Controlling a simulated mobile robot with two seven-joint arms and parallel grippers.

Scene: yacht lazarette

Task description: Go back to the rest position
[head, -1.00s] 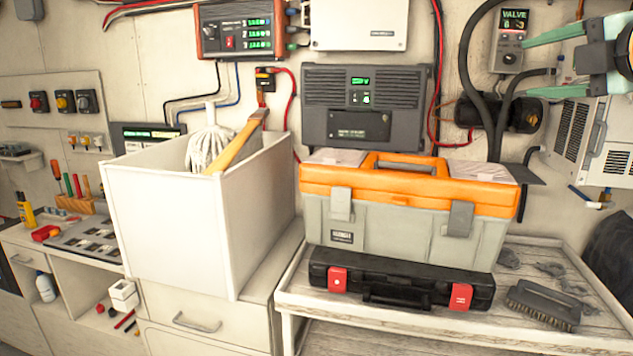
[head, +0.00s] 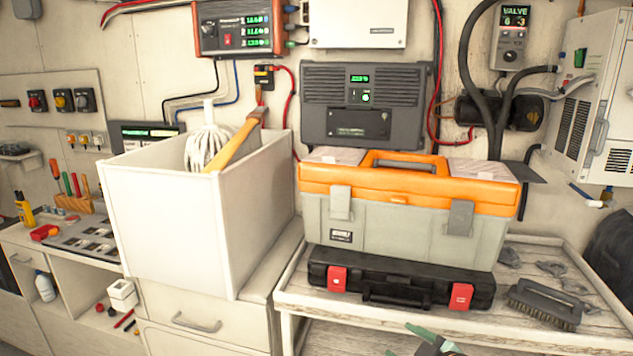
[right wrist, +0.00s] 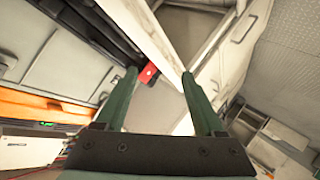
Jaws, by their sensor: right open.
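My right gripper (head: 428,335) shows only in part at the bottom edge of the head view, in front of the shelf that carries the toolbox. In the right wrist view its two green fingers (right wrist: 160,77) stand apart with nothing between them, so it is open and empty. Beyond the fingers I see a pale shelf edge and a red latch. My left gripper is not in the head view.
An orange and grey toolbox (head: 405,222) sits on a black case with red latches (head: 400,279) on the worn shelf (head: 400,322). A brush (head: 545,304) lies to its right. A white bin (head: 165,225) holding a mop stands to the left.

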